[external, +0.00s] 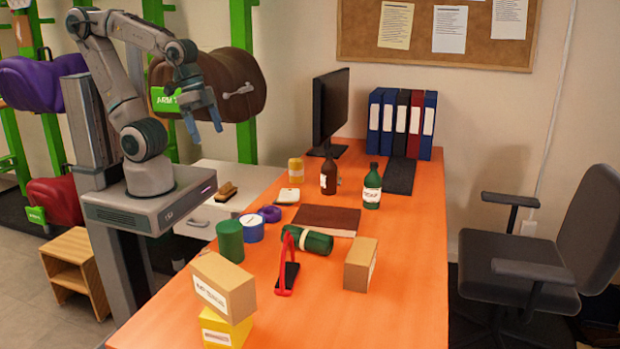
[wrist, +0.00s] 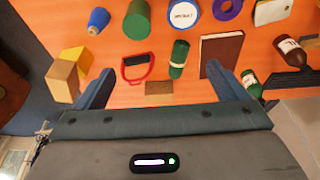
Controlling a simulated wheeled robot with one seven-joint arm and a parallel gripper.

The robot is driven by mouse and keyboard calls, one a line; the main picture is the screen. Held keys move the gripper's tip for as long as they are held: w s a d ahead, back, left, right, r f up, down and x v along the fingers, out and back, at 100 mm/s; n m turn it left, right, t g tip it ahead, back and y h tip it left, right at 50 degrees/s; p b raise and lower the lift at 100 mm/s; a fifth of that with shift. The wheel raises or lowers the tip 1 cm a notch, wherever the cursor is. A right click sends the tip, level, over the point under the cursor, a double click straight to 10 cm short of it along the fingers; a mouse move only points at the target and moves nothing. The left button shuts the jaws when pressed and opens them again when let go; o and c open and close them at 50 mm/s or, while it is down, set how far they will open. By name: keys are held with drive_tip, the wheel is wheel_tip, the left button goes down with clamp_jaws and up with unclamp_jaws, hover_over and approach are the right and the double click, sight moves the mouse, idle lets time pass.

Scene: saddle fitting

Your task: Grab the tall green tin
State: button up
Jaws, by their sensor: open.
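The tall green tin (external: 230,241) is a plain green cylinder standing upright near the left edge of the orange table. It also shows at the top of the wrist view (wrist: 138,18), partly cut off by the frame edge. My gripper (external: 204,129) is open and empty, raised high above and behind the tin, apart from everything. In the wrist view its two blue fingers (wrist: 160,70) are spread wide, and the tin lies beyond the fingertips.
A blue-and-white tin (external: 251,229) stands close beside the green tin. A dark green roll (external: 307,240) lies near a red-framed item (external: 285,264). Stacked boxes (external: 224,300) stand in front. A green bottle (external: 372,186) and brown bottle (external: 328,178) are farther back.

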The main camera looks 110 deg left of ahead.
drive_tip(key=shift+f, duration=0.1)
drive_tip(key=m+g+b, duration=0.3)
drive_tip(key=m+b, duration=0.6)
drive_tip(key=b, duration=0.3)
hover_over(229, 225)
wheel_tip(229, 225, down, 14)
wheel_tip(229, 225, down, 14)
drive_tip(key=shift+r+b, duration=0.1)
drive_tip(key=shift+b, duration=0.5)
drive_tip(key=c, duration=1.3)
